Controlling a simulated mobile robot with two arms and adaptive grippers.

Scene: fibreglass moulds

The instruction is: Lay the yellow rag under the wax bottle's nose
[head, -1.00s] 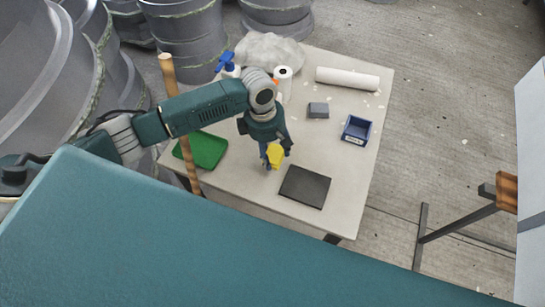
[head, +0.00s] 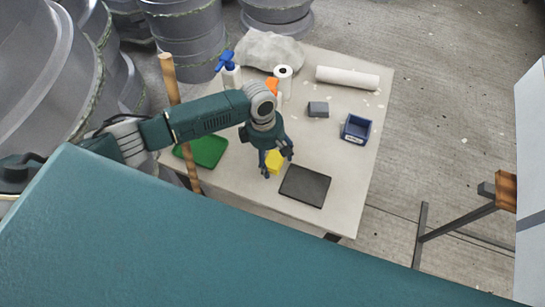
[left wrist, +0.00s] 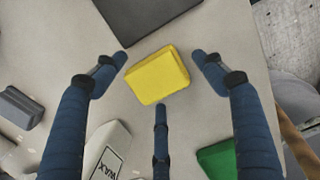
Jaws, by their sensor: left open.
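In the left wrist view the rag (left wrist: 158,75) sits between my spread fingers, with gaps on both sides. My left gripper (head: 276,163) is open above it; it also shows in the left wrist view (left wrist: 162,75). The white wax bottle (left wrist: 107,150), with a WAX label, shows partly at the lower left of the left wrist view. In the head view its orange top (head: 272,84) shows behind my left arm, which hides its lower part. My right gripper is out of view.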

